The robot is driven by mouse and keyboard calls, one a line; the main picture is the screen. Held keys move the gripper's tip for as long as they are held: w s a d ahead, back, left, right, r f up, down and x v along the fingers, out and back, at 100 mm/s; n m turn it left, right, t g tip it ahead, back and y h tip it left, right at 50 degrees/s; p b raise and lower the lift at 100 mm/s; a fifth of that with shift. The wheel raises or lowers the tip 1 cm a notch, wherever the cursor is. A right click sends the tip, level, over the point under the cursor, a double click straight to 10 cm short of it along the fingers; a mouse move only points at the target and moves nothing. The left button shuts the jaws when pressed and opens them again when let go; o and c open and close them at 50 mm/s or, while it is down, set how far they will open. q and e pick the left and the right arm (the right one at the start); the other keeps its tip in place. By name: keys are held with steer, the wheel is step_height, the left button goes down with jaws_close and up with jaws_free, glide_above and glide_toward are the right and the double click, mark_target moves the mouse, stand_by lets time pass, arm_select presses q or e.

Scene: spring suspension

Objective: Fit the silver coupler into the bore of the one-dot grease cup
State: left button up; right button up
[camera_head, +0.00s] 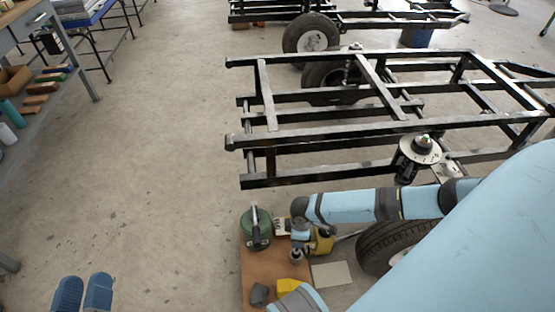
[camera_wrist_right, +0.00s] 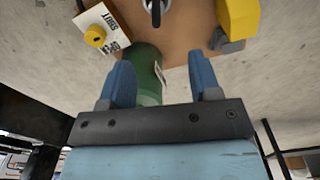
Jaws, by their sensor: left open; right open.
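My right gripper (camera_wrist_right: 162,80) is open and empty in the right wrist view, its blue fingers over the brown board (camera_wrist_right: 185,45). A small metallic piece with a dark ring (camera_wrist_right: 155,10) lies beyond the fingertips; it may be the silver coupler, but I cannot be sure. It seems to show in the head view (camera_head: 296,256) below my right wrist. A green cylinder (camera_wrist_right: 147,70) stands partly behind the fingers; in the head view (camera_head: 262,240) it has a dark handle-like part on top. I cannot make out a one-dot mark on anything. My left gripper (camera_head: 83,293) is open and empty above the floor.
A black chassis frame (camera_head: 330,137) carries a silver disc (camera_head: 419,149) on a dark post. A tyre (camera_head: 385,245) stands right.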

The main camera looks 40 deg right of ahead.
mark_target(297, 250)
steer(key=f+b, duration=0.1)
steer(key=f, duration=0.2)
steer(key=f+b, duration=0.2)
steer(key=f, duration=0.1)
steer(key=f+b, duration=0.1)
steer(key=f, duration=0.2)
steer(key=shift+d, duration=0.4)
steer(key=shift+w+f+b, duration=0.1)
steer(key=shift+f+b, duration=0.2)
steer(key=shift+b, duration=0.15)
step_height(297, 250, down, 4)
steer(key=b, duration=0.3)
steer(key=shift+a+r, duration=0.15)
steer(key=shift+f, duration=0.4)
arm_select(q)
step_height(297, 250, down, 6)
steer(key=w+a+m+g, duration=0.1)
steer(key=w+m, duration=0.1)
steer(key=m, duration=0.1)
steer(key=shift+r, duration=0.2)
arm_select(e)
steer(key=c, duration=1.1)
